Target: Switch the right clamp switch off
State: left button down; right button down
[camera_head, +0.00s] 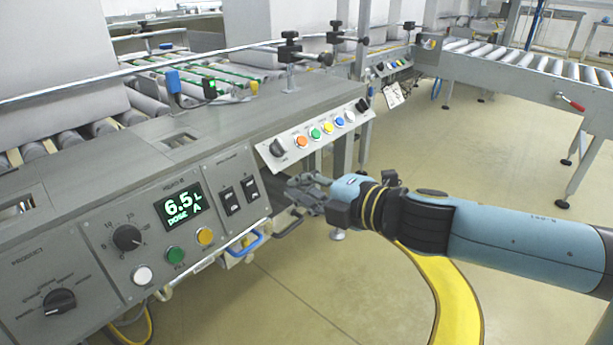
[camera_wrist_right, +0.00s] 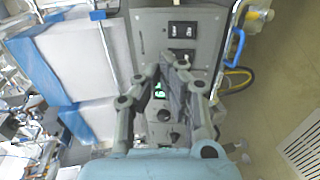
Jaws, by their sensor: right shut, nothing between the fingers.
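The right clamp switch (camera_head: 250,188) is a black rocker with a light label on the grey sloped panel. A similar left rocker (camera_head: 230,201) sits beside it. In the right wrist view the right switch (camera_wrist_right: 185,28) is at the top and the other switch (camera_wrist_right: 180,57) is below it, partly covered by the fingertips. My right gripper (camera_head: 289,194) is shut and empty, just to the right of the switches in the head view; its fingertips meet in the wrist view (camera_wrist_right: 172,63). I cannot tell whether it touches the panel. My left gripper is not in view.
A green-lit display (camera_head: 183,206), a dial (camera_head: 127,238) and several buttons lie left of the switches. A blue handle (camera_head: 245,245) projects below. A sloped button strip (camera_head: 315,133) stands behind my gripper. Open floor (camera_head: 500,190) lies to the right.

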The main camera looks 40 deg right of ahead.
jog(key=shift+s+r, duration=0.25)
jog(key=shift+s, duration=0.2)
dwell(0.4)
